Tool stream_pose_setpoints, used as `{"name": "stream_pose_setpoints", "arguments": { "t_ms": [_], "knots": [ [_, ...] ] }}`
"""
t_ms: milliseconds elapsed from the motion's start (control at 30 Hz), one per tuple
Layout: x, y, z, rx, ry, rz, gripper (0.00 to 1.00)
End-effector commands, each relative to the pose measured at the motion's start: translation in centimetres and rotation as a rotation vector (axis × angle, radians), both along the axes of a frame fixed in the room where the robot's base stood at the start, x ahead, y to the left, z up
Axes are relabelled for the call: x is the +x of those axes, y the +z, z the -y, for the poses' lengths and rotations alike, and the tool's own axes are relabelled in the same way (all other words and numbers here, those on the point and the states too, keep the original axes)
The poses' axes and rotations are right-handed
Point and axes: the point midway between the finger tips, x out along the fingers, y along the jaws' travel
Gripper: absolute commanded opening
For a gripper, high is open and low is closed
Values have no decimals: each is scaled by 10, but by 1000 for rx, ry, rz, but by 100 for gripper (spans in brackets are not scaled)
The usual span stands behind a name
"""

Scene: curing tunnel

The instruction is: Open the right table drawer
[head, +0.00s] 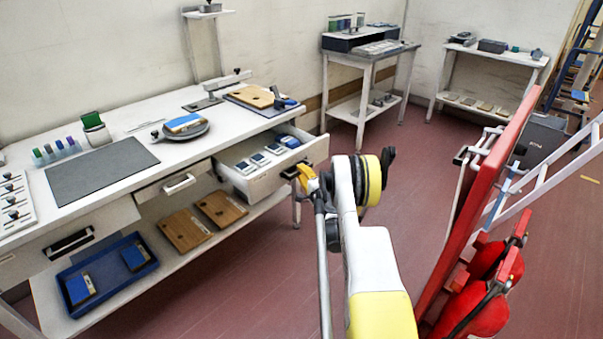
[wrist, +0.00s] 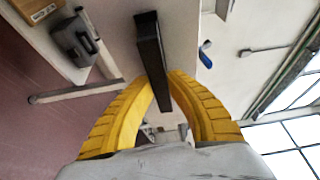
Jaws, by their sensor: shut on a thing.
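The right table drawer (head: 268,183) stands pulled out from the white workbench in the head view, its inside showing. Several small blue-and-white devices (head: 259,159) lie in it. Its dark handle (head: 289,172) is on the drawer front; in the wrist view it is a black bar (wrist: 149,45) running between my yellow fingers. My gripper (head: 307,179) is at the drawer front and is shut on this handle; in the wrist view its fingers (wrist: 160,82) close in from both sides. My arm hides part of the floor beyond.
The white workbench (head: 115,112) carries a grey mat (head: 100,170), a round plate and a cutting board. A second drawer with a white handle (head: 180,184) is to the left. A red cart (head: 478,195) stands close on the right. Floor beyond the drawer is clear.

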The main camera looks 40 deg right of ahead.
Motion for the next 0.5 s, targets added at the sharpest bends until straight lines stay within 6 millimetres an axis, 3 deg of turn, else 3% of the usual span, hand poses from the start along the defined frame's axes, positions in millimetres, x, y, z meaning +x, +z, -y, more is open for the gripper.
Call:
{"name": "stream_pose_setpoints", "arguments": {
  "t_ms": [233,267,300,333,500],
  "knots": [
    [-1,0,2,0,-3,0,0],
    [-1,0,2,0,-3,0,24],
    [-1,0,2,0,-3,0,36],
    [-1,0,1,0,-3,0,41],
    [0,0,1,0,-2,0,41]
  ]
}}
